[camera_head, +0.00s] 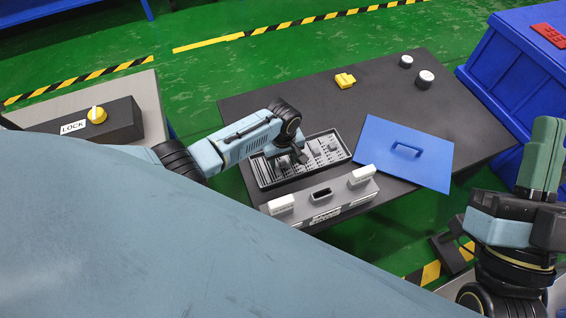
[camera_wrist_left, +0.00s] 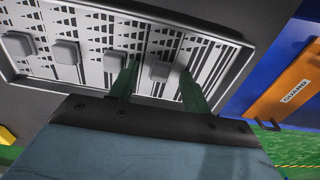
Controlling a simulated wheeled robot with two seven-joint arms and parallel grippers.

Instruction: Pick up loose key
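A shallow dark tray (camera_head: 262,178) on the table holds several small grey blocks in a row over a pale patterned panel. I cannot tell which one is the loose key. My left gripper (camera_head: 292,157) is over the tray. In the left wrist view, its two green fingers (camera_wrist_left: 160,88) stand apart, one on each side of a grey block (camera_wrist_left: 160,70), with a visible gap. Whether they touch it is unclear. My right gripper (camera_head: 455,248) hangs at the lower right, away from the tray; its fingers are too dark to read.
A grey box (camera_head: 322,204) with two white blocks and an empty slot stands before the tray. A blue handled panel (camera_head: 405,150) lies right of it. A yellow piece (camera_head: 345,80) and two white-topped knobs (camera_head: 424,79) sit farther back. A blue crate (camera_head: 510,75) stands right.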

